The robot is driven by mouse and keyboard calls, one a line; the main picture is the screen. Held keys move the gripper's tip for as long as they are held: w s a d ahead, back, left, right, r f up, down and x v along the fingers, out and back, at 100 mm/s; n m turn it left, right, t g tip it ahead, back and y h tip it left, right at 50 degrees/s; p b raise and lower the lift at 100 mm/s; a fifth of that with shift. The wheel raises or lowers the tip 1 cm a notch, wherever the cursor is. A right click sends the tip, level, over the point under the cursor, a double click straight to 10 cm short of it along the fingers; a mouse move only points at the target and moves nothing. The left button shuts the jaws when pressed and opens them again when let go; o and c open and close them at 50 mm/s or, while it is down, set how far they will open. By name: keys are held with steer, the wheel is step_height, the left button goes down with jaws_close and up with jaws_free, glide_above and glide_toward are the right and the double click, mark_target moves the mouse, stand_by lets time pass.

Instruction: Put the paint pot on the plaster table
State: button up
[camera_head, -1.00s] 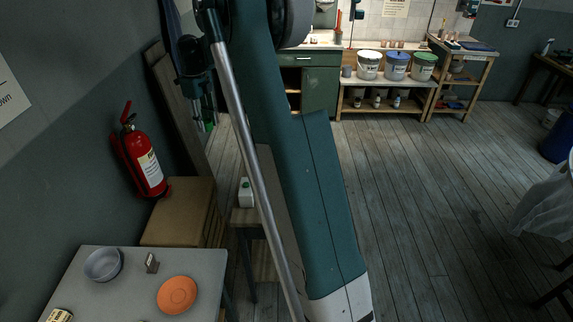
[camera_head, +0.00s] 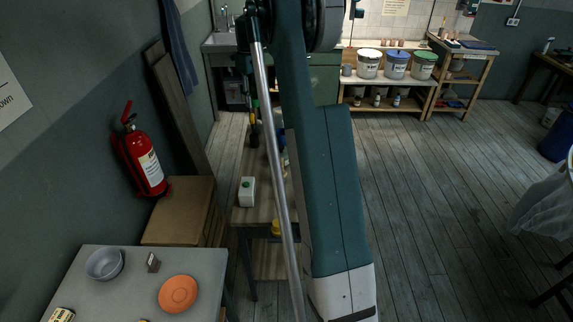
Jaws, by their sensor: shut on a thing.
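My gripper (camera_head: 247,98) hangs at the upper middle in the head view, dark and partly hidden behind my silver rod and arm. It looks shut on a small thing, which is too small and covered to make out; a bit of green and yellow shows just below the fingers. I cannot pick out the paint pot for sure. A wooden table (camera_head: 245,217) stands below and behind my gripper, partly hidden by my arm. A grey-topped table (camera_head: 215,265) is at the lower left. I cannot tell which is the plaster table.
The grey top holds a grey bowl (camera_head: 104,264), an orange plate (camera_head: 178,294) and a small card (camera_head: 153,262). Lidded buckets (camera_head: 397,66) stand at the back.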

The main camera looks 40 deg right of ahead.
steer(key=shift+f, duration=0.15)
steer(key=b, duration=0.1)
glide_above(258, 155)
step_height(258, 155, down, 24)
steer(key=shift+a+r, duration=0.1)
steer(key=shift+r, duration=0.1)
stand_by(0.5)
steer(key=shift+f, duration=2.1)
steer(key=shift+f, duration=0.1)
steer(key=o, duration=0.9)
